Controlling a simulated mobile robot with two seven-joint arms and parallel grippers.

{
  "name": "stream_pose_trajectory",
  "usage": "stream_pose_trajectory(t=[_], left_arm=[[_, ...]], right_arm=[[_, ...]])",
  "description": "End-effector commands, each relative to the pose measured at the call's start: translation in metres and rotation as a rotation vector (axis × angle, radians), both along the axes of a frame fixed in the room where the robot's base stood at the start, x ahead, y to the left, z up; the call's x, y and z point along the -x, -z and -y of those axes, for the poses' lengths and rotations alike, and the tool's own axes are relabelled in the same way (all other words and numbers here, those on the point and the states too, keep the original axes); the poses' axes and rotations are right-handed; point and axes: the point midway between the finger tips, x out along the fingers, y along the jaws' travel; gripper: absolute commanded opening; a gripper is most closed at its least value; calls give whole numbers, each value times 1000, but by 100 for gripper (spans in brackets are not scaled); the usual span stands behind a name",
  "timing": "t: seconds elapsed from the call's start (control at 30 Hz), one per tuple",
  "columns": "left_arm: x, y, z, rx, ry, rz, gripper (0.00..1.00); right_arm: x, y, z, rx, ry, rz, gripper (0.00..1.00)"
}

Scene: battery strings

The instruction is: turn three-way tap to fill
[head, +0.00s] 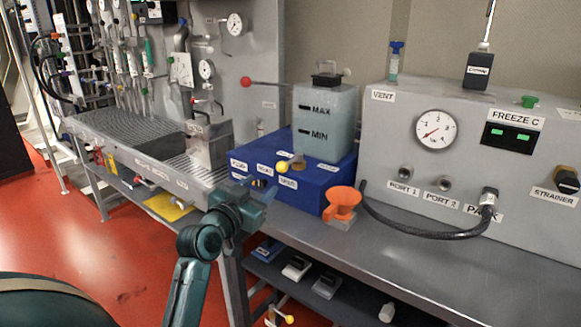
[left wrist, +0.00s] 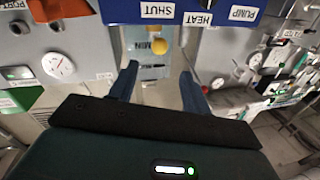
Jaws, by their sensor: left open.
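The three-way tap shows as a yellow ball knob (head: 283,167) with a short lever on the front of a blue box (head: 310,197). White labels sit around it; in the left wrist view one label reads SHUT. My left gripper (head: 257,187) is open and empty in front of the box's left part, a little left of and below the knob. In the left wrist view the yellow knob (left wrist: 157,55) lies beyond the gap between the open fingertips (left wrist: 158,78), apart from them. The gripper partly covers the box front. My right gripper does not show.
A tank (head: 326,122) marked MAX and MIN stands on the box. A grey panel (head: 470,150) with a gauge and a black hose (head: 420,232) is farther right. The bench front at right is clear.

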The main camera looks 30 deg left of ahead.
Motion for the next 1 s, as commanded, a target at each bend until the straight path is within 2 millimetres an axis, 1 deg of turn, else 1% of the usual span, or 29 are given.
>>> stream_pose_trajectory(t=[0.3,0.5,0.7,1.0], left_arm=[[-64,-1,-7,5,2,0,48],[-99,-1,-11,3,2,-1,48],[-116,0,-13,1,2,0,48],[-119,0,-13,0,1,-1,48]], right_arm=[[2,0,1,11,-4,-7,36],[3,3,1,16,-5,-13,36],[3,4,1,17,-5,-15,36],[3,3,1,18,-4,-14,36]])
